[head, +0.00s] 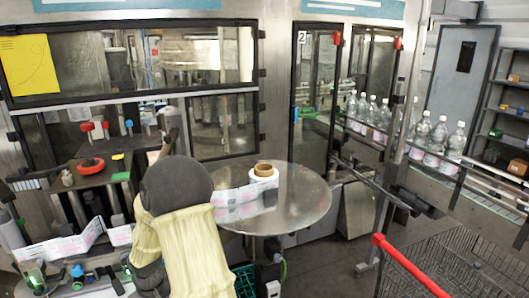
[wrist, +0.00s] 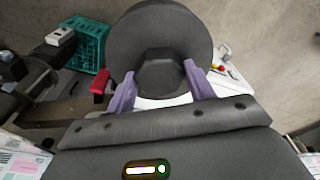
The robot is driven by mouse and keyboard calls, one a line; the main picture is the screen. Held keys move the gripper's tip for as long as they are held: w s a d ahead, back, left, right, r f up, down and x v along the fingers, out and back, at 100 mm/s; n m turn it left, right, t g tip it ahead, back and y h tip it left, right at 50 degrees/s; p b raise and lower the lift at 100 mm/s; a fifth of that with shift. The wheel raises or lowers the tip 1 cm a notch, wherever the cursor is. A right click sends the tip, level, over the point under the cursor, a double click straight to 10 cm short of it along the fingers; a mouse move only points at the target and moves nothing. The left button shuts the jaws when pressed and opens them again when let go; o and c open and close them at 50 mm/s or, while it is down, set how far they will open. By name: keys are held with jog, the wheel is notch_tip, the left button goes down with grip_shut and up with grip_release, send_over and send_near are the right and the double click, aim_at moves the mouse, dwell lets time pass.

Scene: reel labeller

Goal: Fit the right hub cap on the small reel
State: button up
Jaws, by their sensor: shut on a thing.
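My gripper (wrist: 160,82), with two purple fingers, is shut on the raised dark knob of a dark grey round disc, which looks like the hub cap (wrist: 162,28). The disc is held over the floor in the wrist view. In the head view my arm hides the gripper, and I cannot tell the held cap apart from my arm there. A small white reel (head: 264,172) with a brown core stands on the round steel table (head: 305,195), clear of my gripper. Whether it is the task's small reel I cannot tell.
Pink-and-white label web (head: 245,200) runs to the white reel. A red round part (head: 91,165) sits on the left bench. A green crate (wrist: 85,42) is on the floor. Bottles (head: 437,135) line the right conveyor. A wire cart (head: 450,265) with a red handle stands front right.

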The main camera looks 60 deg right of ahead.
jog(key=w+a+f+b, duration=0.1)
jog(key=a+f, duration=0.5)
jog(key=f, duration=0.3)
jog(key=w+a+f+b, duration=0.1)
jog(key=a+f+b, duration=0.1)
jog(key=a+f, duration=0.4)
notch_tip(320, 180, down, 4)
jog(key=shift+a, duration=0.1)
